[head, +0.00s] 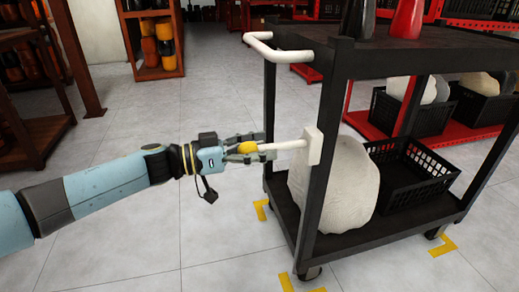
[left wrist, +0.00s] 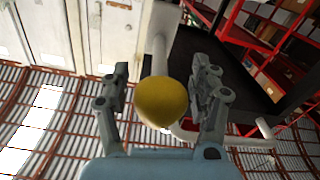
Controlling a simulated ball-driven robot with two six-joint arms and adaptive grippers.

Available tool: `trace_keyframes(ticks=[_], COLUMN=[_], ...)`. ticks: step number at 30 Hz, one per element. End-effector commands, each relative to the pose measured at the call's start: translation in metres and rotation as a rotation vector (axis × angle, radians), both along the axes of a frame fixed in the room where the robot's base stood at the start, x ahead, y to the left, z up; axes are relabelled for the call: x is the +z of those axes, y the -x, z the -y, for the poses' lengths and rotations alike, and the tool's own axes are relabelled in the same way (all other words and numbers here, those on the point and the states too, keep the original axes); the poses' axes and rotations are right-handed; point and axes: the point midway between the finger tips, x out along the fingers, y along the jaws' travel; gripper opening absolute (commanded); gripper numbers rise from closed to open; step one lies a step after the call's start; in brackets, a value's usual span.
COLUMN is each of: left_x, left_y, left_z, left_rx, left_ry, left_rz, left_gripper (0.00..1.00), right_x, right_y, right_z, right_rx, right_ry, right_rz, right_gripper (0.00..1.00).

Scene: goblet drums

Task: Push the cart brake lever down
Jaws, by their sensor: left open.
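The cart brake lever (head: 283,146) is a white rod with a yellow knob (head: 247,148). It sticks out about level to the left from a white block (head: 313,146) on the cart's dark corner post. My left gripper (head: 258,149) is at the knob, with its fingers pointing toward the cart. It is open, with a finger on either side of the knob. In the left wrist view the yellow knob (left wrist: 162,101) sits between the spread fingers, with gaps showing on both sides. I cannot tell whether the palm touches it. My right gripper is not in view.
The black cart (head: 400,232) carries a pale sack (head: 345,190) and a black crate (head: 412,178) on its lower shelf. A white push handle (head: 275,52) juts out above the lever. Yellow floor marks (head: 440,247) lie around the wheels. The floor below the lever is clear.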

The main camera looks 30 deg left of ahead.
Motion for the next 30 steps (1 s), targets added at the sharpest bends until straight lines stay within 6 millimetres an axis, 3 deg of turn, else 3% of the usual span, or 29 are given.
trace_keyframes(ticks=[3,18,30], left_x=[0.0001,-0.0003,-0.0018], left_y=[0.0001,0.0006,0.0008], left_z=[-0.0001,-0.0003,-0.0005], left_rx=[0.0,0.0,0.001], left_ry=[0.0,0.0,0.003], left_rz=[0.0,0.0,0.002], left_gripper=[0.63,0.0,0.0], right_x=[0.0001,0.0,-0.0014], right_y=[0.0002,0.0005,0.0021], right_z=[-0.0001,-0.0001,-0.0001], right_rx=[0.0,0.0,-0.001], right_ry=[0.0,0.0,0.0], right_rz=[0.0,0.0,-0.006], right_gripper=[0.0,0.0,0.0])
